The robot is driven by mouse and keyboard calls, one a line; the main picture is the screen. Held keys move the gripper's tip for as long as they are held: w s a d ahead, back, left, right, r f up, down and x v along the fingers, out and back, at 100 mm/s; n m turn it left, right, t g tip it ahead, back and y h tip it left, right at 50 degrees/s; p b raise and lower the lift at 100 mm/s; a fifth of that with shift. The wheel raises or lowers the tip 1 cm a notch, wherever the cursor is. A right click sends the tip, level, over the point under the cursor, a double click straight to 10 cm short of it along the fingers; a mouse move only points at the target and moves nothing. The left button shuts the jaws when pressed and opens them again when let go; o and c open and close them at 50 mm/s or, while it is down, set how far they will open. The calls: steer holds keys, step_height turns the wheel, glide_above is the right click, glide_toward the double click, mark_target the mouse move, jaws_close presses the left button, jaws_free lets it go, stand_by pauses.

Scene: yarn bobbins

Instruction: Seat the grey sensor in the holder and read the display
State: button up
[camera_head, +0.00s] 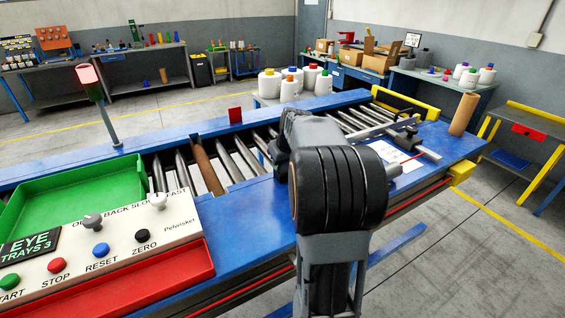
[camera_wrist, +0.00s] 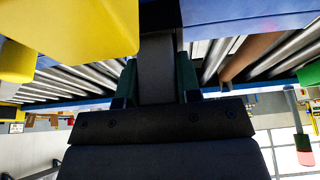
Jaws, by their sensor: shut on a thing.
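In the wrist view, my gripper (camera_wrist: 157,66) has its two green fingers closed on either side of a dark grey block (camera_wrist: 157,88), which looks like the grey sensor. Its far end runs up out of clear sight. In the head view my arm hides the gripper and the held piece. A grey metal bracket (camera_head: 428,153), possibly the holder, stands on the blue bench right of my arm, by a white sheet with a red line.
A roller conveyor (camera_head: 240,155) with a brown tube (camera_head: 207,168) crosses the blue bench (camera_head: 245,215). A brown cone (camera_head: 463,114) stands at the right end. Green (camera_head: 75,195) and red (camera_head: 150,285) trays and a lamp post (camera_head: 105,120) are left. A yellow block (camera_wrist: 75,25) is close in the wrist view.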

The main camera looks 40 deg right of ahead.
steer(key=shift+f, duration=0.25)
steer(key=o, duration=0.9)
steer(key=shift+s+d+f, duration=0.1)
steer(key=shift+o, duration=0.5)
steer(key=shift+a, duration=0.2)
steer(key=v, duration=1.4)
steer(key=shift+d+r, duration=0.25)
